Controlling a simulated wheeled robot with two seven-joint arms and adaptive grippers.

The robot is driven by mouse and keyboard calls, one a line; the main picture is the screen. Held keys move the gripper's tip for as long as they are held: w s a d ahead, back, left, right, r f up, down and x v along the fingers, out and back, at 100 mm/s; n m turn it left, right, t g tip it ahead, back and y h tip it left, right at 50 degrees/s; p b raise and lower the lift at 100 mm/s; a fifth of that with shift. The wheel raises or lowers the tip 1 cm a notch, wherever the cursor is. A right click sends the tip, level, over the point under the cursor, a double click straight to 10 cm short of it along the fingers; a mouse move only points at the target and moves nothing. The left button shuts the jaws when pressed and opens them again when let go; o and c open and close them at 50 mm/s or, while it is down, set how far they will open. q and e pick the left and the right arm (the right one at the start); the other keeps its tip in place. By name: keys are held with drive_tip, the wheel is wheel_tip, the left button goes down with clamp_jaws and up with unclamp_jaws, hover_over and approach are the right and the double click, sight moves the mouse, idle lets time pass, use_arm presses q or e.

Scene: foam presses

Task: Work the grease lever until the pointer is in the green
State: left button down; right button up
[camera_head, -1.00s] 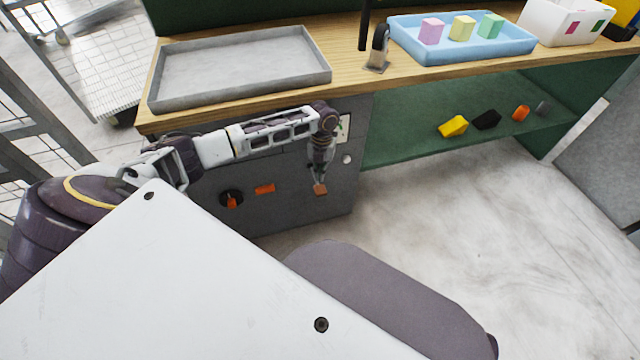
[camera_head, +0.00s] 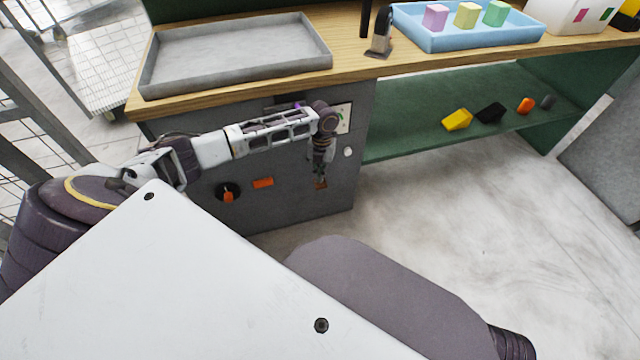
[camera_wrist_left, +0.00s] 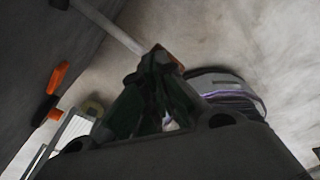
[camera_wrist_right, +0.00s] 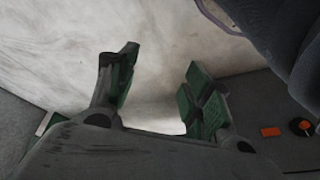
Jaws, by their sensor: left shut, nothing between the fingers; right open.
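The grease lever shows in the left wrist view as a pale rod with an orange grip (camera_wrist_left: 172,57) beyond my left fingertips. In the head view a small orange part of the grip (camera_head: 321,184) shows low at my left gripper (camera_head: 321,172), which hides the rest. My left gripper (camera_wrist_left: 155,75) is shut and empty, close to the grip; I cannot tell whether it touches. The gauge (camera_head: 343,118) is a pale plate on the grey cabinet (camera_head: 300,212), partly behind my left wrist; a green patch shows, but its pointer is unreadable. My right gripper (camera_wrist_right: 160,85) is open and empty.
The cabinet front also has an orange-handled knob (camera_head: 228,193), an orange plate (camera_head: 263,183) and a white button (camera_head: 348,152). Above are a grey tray (camera_head: 235,88) and a blue tray (camera_head: 480,43) with blocks. The floor (camera_head: 450,210) to the right is clear.

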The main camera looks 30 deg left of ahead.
use_arm(q)
drive_tip(key=shift+f+b, duration=0.35)
drive_tip(key=shift+f, duration=0.1)
use_arm(e)
drive_tip(key=shift+s+a+r, duration=0.1)
drive_tip(key=shift+r, duration=0.55)
use_arm(q)
drive_tip(key=shift+s+f+b, duration=0.1)
drive_tip(key=shift+f+b, duration=0.4)
drive_tip(key=shift+f, duration=1.75)
use_arm(e)
drive_tip(key=shift+f, duration=0.55)
use_arm(q)
drive_tip(key=shift+w+a+r, duration=0.15)
drive_tip(key=shift+w+r, duration=0.05)
drive_tip(key=shift+w, duration=0.3)
drive_tip(key=shift+w+a+r, duration=0.15)
drive_tip(key=shift+w+a, duration=0.05)
drive_tip(key=shift+w, duration=0.3)
drive_tip(key=shift+w+a+r, duration=0.15)
drive_tip(key=shift+w+r, duration=0.05)
drive_tip(key=shift+w, duration=0.3)
drive_tip(key=shift+s, duration=0.1)
